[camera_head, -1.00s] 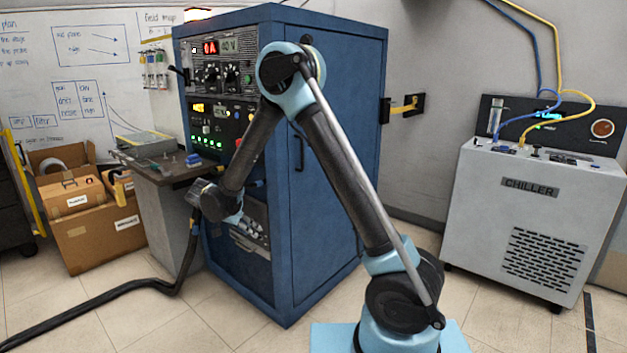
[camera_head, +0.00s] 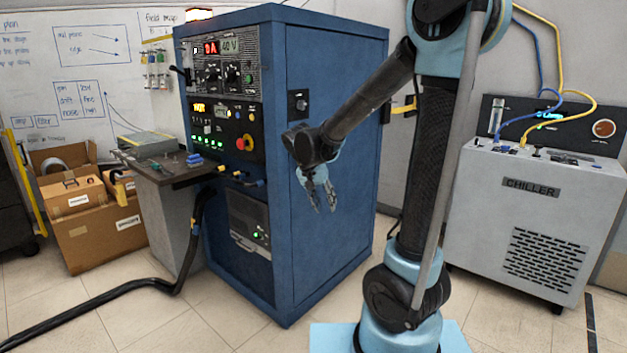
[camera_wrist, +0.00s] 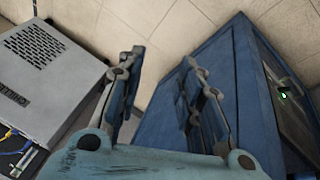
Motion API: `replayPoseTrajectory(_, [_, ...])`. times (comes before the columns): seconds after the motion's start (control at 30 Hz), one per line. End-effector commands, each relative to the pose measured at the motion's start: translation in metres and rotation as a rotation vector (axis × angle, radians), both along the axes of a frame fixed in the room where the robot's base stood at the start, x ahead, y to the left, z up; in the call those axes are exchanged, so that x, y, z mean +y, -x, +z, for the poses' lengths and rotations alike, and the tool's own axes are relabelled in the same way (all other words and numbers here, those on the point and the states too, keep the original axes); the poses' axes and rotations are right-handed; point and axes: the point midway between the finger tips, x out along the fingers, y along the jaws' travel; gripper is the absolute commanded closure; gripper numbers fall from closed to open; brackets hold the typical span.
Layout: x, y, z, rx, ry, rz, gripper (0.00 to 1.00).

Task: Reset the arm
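My gripper (camera_head: 323,200) hangs from my bent arm in front of the right side of the blue cabinet (camera_head: 335,120) in the head view. Its fingers point down and a gap shows between them. In the wrist view my gripper (camera_wrist: 165,75) has its two fingers well apart, with nothing between them but floor and part of the cabinet (camera_wrist: 215,60) behind. My upper arm stands nearly upright.
The grey chiller (camera_head: 530,225) stands at the right, with blue and yellow hoses. A small bench (camera_head: 165,172) with small items stands left of the cabinet. Cardboard boxes (camera_head: 90,235) and a black cable (camera_head: 100,300) lie at the left. Tiled floor is open in front.

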Motion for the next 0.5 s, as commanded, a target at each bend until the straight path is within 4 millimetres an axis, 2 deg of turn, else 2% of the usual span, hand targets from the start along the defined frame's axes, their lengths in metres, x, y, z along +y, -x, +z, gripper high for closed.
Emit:
replayPoseTrajectory(0.03, [-0.014,0.009,0.003,0.013,-0.009,0.006,0.67])
replayPoseTrajectory(0.2, [-0.049,0.037,0.009,0.049,-0.042,0.048,0.67])
replayPoseTrajectory(0.5, [-0.099,0.092,0.009,0.095,-0.105,0.124,0.67])
